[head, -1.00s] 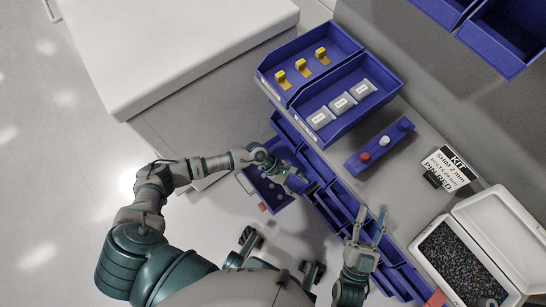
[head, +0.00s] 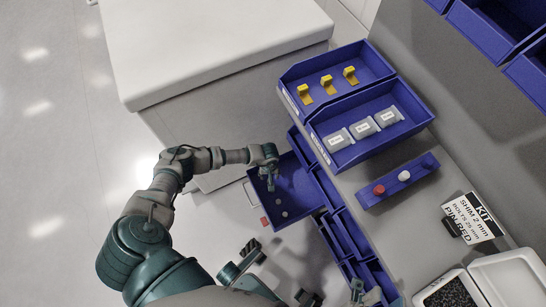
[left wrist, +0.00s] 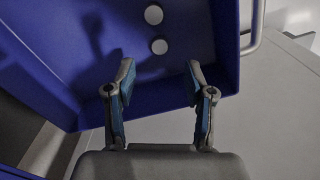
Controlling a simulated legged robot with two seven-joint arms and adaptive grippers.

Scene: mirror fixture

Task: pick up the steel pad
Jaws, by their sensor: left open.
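Two small round grey discs, which look like steel pads, lie on the floor of a blue drawer (head: 300,184). One disc (head: 278,201) is just above the other disc (head: 284,213) in the head view. In the left wrist view, they show as an upper disc (left wrist: 153,14) and a lower disc (left wrist: 159,46). My left gripper (head: 271,184) is over the drawer beside the discs. In the left wrist view its fingers (left wrist: 160,72) are apart with nothing between them, and the discs lie beyond the tips. My right gripper (head: 366,292) is cut off at the bottom edge.
Blue bins hold yellow brackets (head: 327,85) and grey labelled packs (head: 363,127). A blue rack (head: 418,172) bears a red and a white piece. Narrow blue bins (head: 345,232) stand right of the drawer.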

